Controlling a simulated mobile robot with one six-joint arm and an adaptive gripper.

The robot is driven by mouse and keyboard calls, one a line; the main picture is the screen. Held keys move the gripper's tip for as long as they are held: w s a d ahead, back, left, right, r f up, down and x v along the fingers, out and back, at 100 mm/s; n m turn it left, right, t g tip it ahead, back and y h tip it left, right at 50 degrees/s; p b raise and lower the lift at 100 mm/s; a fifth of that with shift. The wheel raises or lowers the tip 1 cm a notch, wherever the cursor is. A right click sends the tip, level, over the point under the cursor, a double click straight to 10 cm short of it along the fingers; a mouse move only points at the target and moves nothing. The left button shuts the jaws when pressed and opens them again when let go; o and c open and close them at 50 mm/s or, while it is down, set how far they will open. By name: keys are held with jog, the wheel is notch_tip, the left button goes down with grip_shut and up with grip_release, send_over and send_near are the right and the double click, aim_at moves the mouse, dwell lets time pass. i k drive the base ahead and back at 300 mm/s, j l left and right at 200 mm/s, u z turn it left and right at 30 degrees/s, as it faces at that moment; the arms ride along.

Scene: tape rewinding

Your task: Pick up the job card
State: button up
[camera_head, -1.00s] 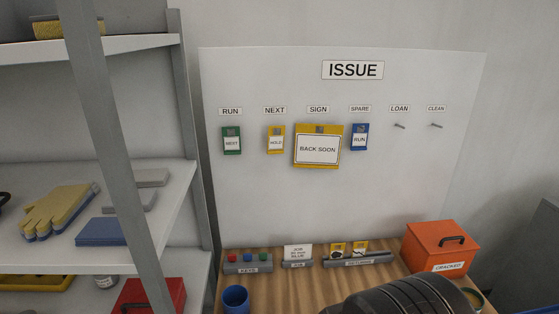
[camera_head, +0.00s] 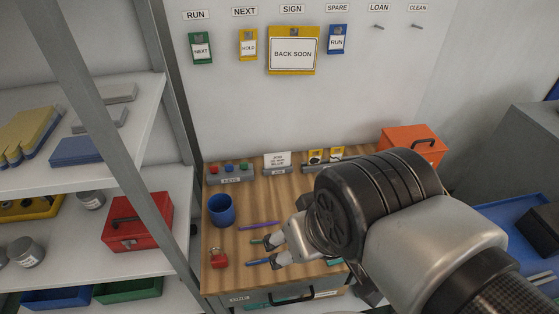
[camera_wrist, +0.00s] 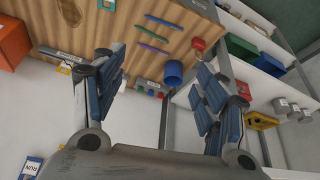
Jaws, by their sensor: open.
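The job card (camera_head: 277,159) is a small white card with printed lines, standing upright in a grey holder (camera_head: 278,171) at the back of the wooden bench, below the white board. My gripper (camera_head: 274,250) is open and empty above the bench, nearer to me and apart from the card. Its spread fingers also show in the wrist view (camera_wrist: 161,62), with nothing between them. I cannot make out the card in the wrist view; the left finger covers part of the bench's back edge.
The keys rack (camera_head: 230,172) stands left of the card, the returns rack (camera_head: 326,163) right. A blue cup (camera_head: 222,209), red padlock (camera_head: 219,258) and several pens lie on the bench. An orange box (camera_head: 412,144) stands at back right. A shelf post (camera_head: 180,220) borders the left.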

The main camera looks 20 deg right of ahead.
aim_at(281, 160)
jog(key=z, duration=0.6)
jog(key=k+l+z, duration=0.25)
jog(key=l+z, duration=0.2)
jog(key=k+l+z, duration=0.15)
jog(key=l+z, duration=0.3)
jog(key=k+l+z, duration=0.1)
jog(key=l+z, duration=0.8)
jog(key=l, duration=0.75)
jog(key=u, duration=2.55)
jog(key=i+j, duration=0.2)
jog(key=i, duration=0.35)
jog(key=i+j, duration=0.15)
jog(key=i, duration=0.4)
jog(key=i+j, duration=0.2)
jog(key=i, duration=0.35)
jog(key=i+j, duration=0.15)
jog(key=i, duration=0.4)
